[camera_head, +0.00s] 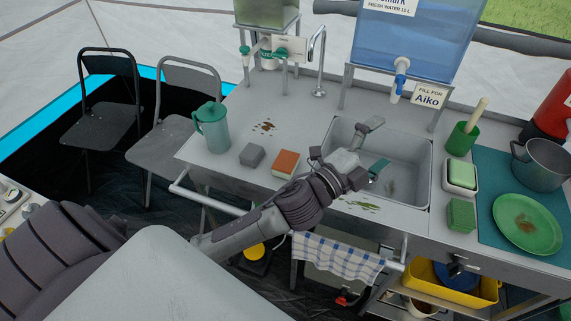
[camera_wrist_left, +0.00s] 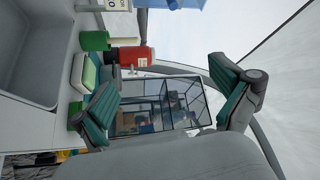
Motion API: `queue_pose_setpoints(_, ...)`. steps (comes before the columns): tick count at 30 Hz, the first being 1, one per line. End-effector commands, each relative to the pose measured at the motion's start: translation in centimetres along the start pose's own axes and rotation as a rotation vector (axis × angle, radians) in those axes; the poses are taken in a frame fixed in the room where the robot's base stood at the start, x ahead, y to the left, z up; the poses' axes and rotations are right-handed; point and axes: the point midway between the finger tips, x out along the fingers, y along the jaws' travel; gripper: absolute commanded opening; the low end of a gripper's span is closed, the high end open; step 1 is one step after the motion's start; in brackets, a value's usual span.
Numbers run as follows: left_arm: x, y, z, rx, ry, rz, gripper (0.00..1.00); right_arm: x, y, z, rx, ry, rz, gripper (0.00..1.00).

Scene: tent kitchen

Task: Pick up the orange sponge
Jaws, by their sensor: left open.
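The orange sponge (camera_head: 288,158), a small block with an orange top, lies on the grey counter left of the sink. My left arm reaches in from the left, passing in front of the sponge's near side. My left gripper (camera_head: 374,149) is over the sink, to the right of the sponge and apart from it. Its two green-padded fingers are spread and empty. The left wrist view shows the same open fingers (camera_wrist_left: 166,100) with nothing between them; the sponge is not visible there. My right gripper is in neither view.
A grey block (camera_head: 252,155) lies just left of the sponge, with a green pitcher (camera_head: 212,130) farther left. The sink (camera_head: 412,160) has raised edges. Green sponges, a cup (camera_head: 461,140) and a plate (camera_head: 528,221) stand right of it. A checked towel (camera_head: 335,260) hangs in front.

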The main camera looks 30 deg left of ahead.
Motion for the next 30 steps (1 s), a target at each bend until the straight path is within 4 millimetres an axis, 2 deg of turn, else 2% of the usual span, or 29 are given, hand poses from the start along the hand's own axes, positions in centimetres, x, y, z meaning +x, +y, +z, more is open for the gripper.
queue_pose_setpoints(1,1.5,-1.8,-2.8,0.163,0.156,-0.058,1.0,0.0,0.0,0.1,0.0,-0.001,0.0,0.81)
queue_pose_setpoints(3,2.2,-2.8,-6.6,0.386,0.371,-0.12,1.0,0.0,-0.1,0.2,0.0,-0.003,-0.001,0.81)
queue_pose_setpoints(6,1.9,-2.2,-10.5,0.714,0.672,-0.171,1.0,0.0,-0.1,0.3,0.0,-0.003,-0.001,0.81)
queue_pose_setpoints(8,1.1,-0.9,-11.4,0.909,0.849,-0.175,1.0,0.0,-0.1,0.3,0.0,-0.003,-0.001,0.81)
queue_pose_setpoints(10,0.1,1.0,-11.0,1.135,1.05,-0.149,1.0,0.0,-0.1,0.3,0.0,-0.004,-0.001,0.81)
queue_pose_setpoints(11,-0.4,1.8,-10.2,1.228,1.133,-0.126,1.0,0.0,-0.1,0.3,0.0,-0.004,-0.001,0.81)
queue_pose_setpoints(13,-1.4,3.4,-7.3,1.436,1.324,-0.045,1.0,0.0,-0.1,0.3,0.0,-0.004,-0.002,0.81)
queue_pose_setpoints(14,-1.9,3.9,-5.5,1.521,1.404,0.004,1.0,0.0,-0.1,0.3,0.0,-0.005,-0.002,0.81)
queue_pose_setpoints(16,-3.0,4.2,-0.5,1.691,1.579,0.151,1.0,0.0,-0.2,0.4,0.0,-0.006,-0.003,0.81)
queue_pose_setpoints(18,-4.2,3.3,5.0,1.818,1.729,0.331,1.0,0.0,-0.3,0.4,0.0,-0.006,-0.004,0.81)
queue_pose_setpoints(21,-6.1,0.4,11.8,1.91,1.889,0.604,1.0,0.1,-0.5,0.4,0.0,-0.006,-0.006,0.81)
queue_pose_setpoints(22,-6.6,-0.6,13.5,1.921,1.925,0.677,1.0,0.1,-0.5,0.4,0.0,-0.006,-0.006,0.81)
queue_pose_setpoints(25,-8.2,-3.5,17.4,1.925,2.004,0.877,1.0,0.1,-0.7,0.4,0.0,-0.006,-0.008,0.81)
queue_pose_setpoints(27,-9.0,-4.8,18.9,1.915,2.032,0.963,1.0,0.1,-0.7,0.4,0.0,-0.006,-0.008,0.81)
queue_pose_setpoints(30,-9.6,-5.0,19.9,1.902,2.053,1.015,1.0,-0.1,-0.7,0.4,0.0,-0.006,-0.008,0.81)
